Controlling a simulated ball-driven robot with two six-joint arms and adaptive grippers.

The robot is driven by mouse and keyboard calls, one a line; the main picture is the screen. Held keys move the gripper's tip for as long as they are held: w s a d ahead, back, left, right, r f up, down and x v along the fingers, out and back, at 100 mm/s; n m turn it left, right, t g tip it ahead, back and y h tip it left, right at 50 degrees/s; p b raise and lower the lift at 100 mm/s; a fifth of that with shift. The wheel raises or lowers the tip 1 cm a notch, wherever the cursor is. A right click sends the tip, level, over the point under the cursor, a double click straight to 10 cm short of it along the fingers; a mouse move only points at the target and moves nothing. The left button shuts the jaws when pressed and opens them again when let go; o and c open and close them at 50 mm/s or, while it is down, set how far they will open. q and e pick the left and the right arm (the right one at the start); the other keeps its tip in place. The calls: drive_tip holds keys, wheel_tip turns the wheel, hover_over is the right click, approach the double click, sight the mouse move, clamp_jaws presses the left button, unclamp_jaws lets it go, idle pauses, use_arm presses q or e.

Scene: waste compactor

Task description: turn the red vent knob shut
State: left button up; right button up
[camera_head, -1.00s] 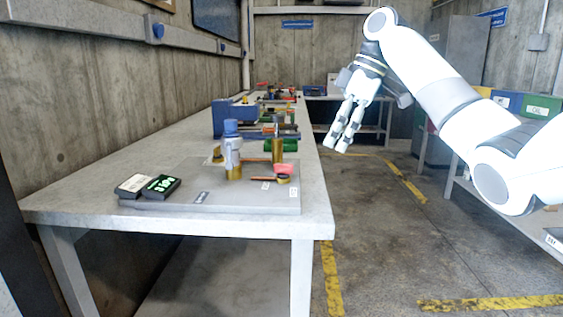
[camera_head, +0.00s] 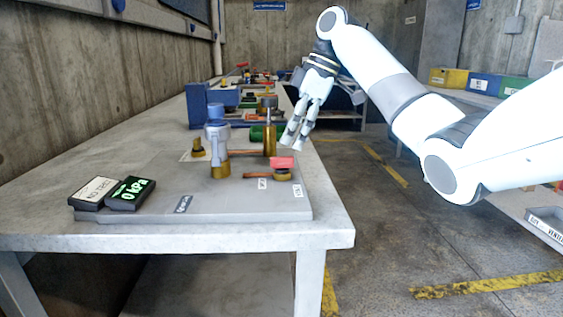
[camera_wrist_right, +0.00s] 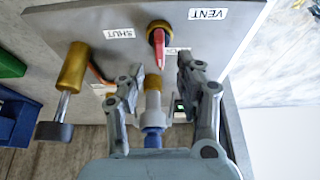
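The red vent knob (camera_head: 282,162) sits on a brass stem near the right edge of the grey plate (camera_head: 150,212) on the bench. In the right wrist view, the knob's red handle (camera_wrist_right: 159,46) points down the picture, between labels SHUT (camera_wrist_right: 119,33) and VENT (camera_wrist_right: 208,14); a third label beside it is partly hidden. My right gripper (camera_head: 293,141) is open and empty, with its fingers pointing down just above and right of the knob in the head view. In the wrist view, its fingers (camera_wrist_right: 158,78) stand apart below the knob, not touching it. My left gripper is out of view.
A blue-and-white capped brass fitting (camera_head: 218,150) stands left of the knob, and a tall brass post (camera_head: 270,135) behind it. A lit green display (camera_head: 131,193) lies at the plate's left. Open floor lies right of the bench (camera_head: 330,232).

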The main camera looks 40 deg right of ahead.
sight(282, 164)
drive_tip(key=x, duration=0.4)
drive_tip(key=shift+w+a+f+b, duration=0.1)
drive_tip(key=shift+f+b, duration=0.15)
drive_tip(key=shift+b, duration=0.05)
drive_tip(key=shift+w+a+f, duration=0.15)
drive_tip(key=shift+f, duration=0.35)
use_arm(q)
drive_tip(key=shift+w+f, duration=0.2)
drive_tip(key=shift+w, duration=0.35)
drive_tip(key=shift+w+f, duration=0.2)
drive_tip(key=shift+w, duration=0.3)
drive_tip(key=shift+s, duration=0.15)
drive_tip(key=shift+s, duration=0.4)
use_arm(e)
clamp_jaws()
